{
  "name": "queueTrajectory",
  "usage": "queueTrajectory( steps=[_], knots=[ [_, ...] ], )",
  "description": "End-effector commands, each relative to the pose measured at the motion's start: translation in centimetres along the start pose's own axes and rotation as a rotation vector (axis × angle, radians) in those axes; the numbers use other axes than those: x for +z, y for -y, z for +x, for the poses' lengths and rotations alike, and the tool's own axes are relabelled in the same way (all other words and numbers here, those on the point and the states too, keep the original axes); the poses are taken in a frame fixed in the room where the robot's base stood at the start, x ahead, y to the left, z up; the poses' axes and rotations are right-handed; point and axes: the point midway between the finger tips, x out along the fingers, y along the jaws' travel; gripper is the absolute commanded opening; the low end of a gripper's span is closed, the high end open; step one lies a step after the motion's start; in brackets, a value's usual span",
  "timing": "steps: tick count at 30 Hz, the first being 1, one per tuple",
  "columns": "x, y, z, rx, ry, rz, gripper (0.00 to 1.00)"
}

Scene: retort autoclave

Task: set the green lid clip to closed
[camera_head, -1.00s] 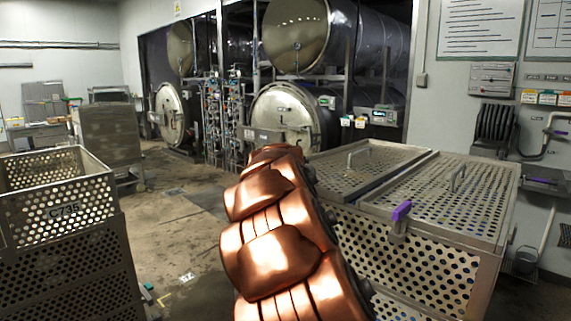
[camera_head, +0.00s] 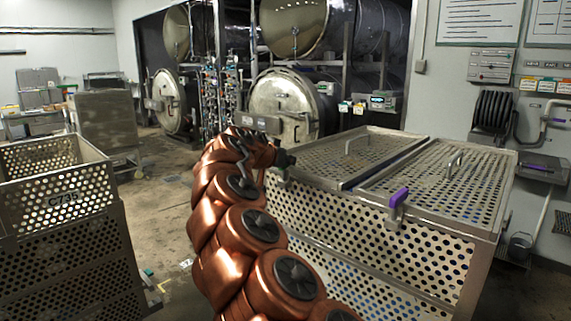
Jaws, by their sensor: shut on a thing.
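My gripper (camera_head: 286,158) is small and dark at the end of my copper-coloured arm. It is at the far left corner of the perforated metal crate (camera_head: 352,233), at lid height. It is shut on what seems to be the green lid clip, just at the lid's left edge. The gripper and arm hide most of this clip, so I cannot tell its position. The crate's lid has two perforated panels, a left panel (camera_head: 345,160) and a right panel (camera_head: 440,185), both lying flat. A purple clip (camera_head: 398,198) sits on the front rim.
An open perforated crate (camera_head: 60,195) stands at the left, with bare floor between it and my arm. Round autoclave doors (camera_head: 284,103) and pipework are behind. Lid handles (camera_head: 455,160) stick up from the panels. A wall with a hose reel (camera_head: 493,112) is at the right.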

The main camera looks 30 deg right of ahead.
Motion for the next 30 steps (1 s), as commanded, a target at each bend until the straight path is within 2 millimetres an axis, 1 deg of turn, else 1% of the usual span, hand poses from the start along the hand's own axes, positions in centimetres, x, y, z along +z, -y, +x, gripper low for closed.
queueTrajectory(
  steps=[1,6,19,30],
  knots=[
    [0.29,0.04,0.19,0.014,0.001,0.005,0.0],
    [0.41,0.02,0.26,0.067,0.004,0.027,0.0],
    [0.38,-0.2,0.19,0.184,0.006,0.075,0.0],
    [0.36,-0.26,0.16,0.241,0.006,0.098,0.0]
  ],
)
